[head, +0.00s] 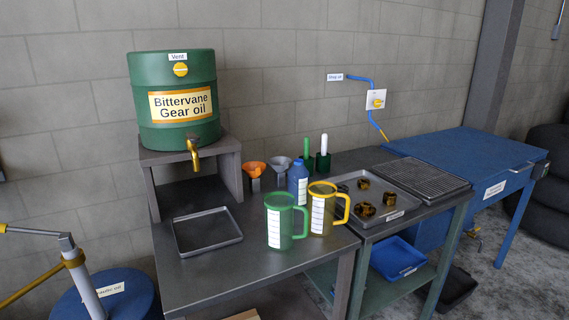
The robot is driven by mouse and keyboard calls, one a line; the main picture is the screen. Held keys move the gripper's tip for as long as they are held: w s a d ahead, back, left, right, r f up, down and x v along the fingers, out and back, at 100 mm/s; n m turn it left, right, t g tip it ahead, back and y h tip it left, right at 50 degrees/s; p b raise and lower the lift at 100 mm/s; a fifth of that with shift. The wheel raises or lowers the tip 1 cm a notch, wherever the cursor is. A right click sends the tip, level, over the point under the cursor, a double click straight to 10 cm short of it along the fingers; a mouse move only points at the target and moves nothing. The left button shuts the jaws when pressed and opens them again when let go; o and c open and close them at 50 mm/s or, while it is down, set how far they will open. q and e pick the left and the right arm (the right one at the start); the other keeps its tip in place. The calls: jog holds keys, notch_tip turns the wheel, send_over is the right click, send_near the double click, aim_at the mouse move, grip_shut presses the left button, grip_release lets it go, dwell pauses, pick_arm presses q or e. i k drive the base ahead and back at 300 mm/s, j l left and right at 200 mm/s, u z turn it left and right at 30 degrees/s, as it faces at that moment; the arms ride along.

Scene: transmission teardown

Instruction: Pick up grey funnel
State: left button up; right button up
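The grey funnel (281,164) stands at the back of the grey workbench, mouth up. It is between the orange funnel (254,169) on its left and the blue bottle (298,184) in front on its right. Its lower part is partly hidden and hard to make out. Neither of my grippers shows in the head view.
A green jug (279,222) and a yellow jug (320,210) stand at the bench front. A green drum (167,120) with a tap sits on a grey stand (228,165). An empty tray (208,246) lies left. Metal parts rest in a drip tray (402,203) at right.

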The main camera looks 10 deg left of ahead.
aim_at(279, 165)
jog(key=i+l+u, duration=0.1)
jog(key=l, duration=0.3)
jog(key=i+l+u, duration=0.1)
jog(key=i+l, duration=0.15)
jog(key=l, duration=0.15)
jog(key=i+l+u, duration=0.1)
jog(key=l, duration=0.35)
jog(key=i+l+u, duration=0.1)
jog(key=l, duration=0.35)
jog(key=i+l+u, duration=0.1)
jog(key=l, duration=0.35)
jog(key=i, duration=0.1)
